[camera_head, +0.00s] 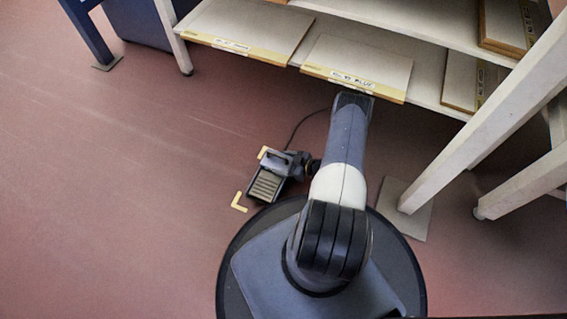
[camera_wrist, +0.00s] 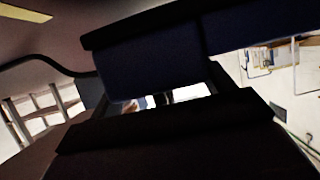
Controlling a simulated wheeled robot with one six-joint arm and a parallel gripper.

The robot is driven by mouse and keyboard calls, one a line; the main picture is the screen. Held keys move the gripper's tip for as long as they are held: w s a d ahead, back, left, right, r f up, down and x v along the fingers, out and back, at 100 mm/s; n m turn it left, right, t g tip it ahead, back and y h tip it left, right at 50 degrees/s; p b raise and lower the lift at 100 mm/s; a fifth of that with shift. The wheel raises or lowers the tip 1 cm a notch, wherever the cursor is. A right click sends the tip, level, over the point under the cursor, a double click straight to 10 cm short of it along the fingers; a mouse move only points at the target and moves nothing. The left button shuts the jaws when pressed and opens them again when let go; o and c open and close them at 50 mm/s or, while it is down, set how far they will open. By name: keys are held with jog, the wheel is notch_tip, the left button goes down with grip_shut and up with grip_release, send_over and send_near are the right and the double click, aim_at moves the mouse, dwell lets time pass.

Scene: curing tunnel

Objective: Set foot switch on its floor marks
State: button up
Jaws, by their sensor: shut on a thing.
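The foot switch (camera_head: 267,182) is a dark pedal with a ribbed grey tread and a raised bar at its far end. In the head view it is on or just above the red floor; I cannot tell which. Yellow corner floor marks show at its near left (camera_head: 239,202) and far left (camera_head: 263,152); any others are hidden. My gripper (camera_head: 307,167) is at its right side, shut on it, with the fingers mostly hidden by my arm. In the wrist view dark shapes fill the middle, and a yellow strip (camera_wrist: 25,12) shows at top left.
A black cable (camera_head: 298,125) runs from the switch toward the shelving. A low shelf (camera_head: 410,85) with labelled boards (camera_head: 358,66) overhangs beyond my arm. A white slanted leg (camera_head: 480,120) and its floor plate (camera_head: 404,208) stand at right. The floor at left is clear.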

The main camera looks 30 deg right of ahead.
jog(key=shift+f+b, duration=1.3)
jog(key=shift+f, duration=0.15)
jog(key=shift+f, duration=0.15)
jog(key=o, duration=2)
jog(key=shift+a, duration=0.1)
jog(key=shift+s+r+p, duration=0.1)
jog(key=shift+r+p, duration=0.2)
jog(key=p+v, duration=0.5)
jog(key=v, duration=0.6)
jog(key=shift+s+d, duration=0.25)
jog(key=shift+d, duration=0.05)
jog(key=shift+r, duration=0.15)
